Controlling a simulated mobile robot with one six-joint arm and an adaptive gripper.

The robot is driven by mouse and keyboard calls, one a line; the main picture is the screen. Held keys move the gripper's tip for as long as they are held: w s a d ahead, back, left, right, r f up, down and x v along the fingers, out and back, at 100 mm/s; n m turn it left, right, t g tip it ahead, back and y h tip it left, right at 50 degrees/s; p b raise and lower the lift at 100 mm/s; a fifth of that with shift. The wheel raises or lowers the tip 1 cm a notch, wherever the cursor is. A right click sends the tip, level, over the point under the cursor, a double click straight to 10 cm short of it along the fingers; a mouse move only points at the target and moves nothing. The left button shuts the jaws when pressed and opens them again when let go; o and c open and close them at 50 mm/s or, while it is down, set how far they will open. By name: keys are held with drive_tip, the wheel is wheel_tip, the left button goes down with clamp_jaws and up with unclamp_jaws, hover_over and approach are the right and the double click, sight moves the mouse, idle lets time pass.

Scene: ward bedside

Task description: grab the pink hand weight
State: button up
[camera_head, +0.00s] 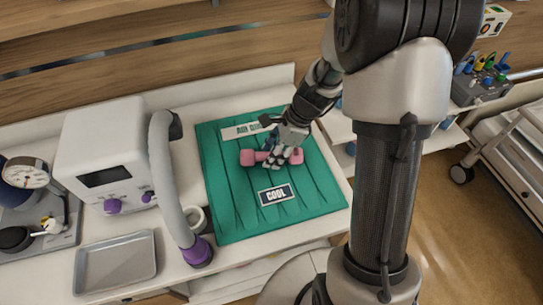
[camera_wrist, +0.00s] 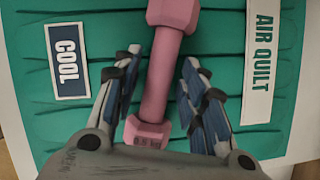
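The pink hand weight (camera_head: 257,157) lies on the green quilted mat (camera_head: 225,215), between the two printed labels. In the wrist view the weight (camera_wrist: 158,85) runs lengthwise between the fingers, its near head low between them and its far head at the top edge. My gripper (camera_head: 284,150) is over the right part of the weight in the head view and partly hides it. In the wrist view my gripper (camera_wrist: 160,92) is open, one finger on each side of the handle, with green mat showing between each finger and the weight. I cannot tell the fingertip height.
A "COOL" label (camera_head: 277,195) and an "AIR QUILT" label (camera_head: 243,130) lie on the mat. Left of it stand a white machine (camera_head: 100,150) with a grey hose (camera_head: 165,180), and an empty metal tray (camera_head: 116,263). The front of the mat is clear.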

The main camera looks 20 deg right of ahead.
clamp_jaws()
drive_tip(key=shift+r, duration=0.15)
idle(0.5)
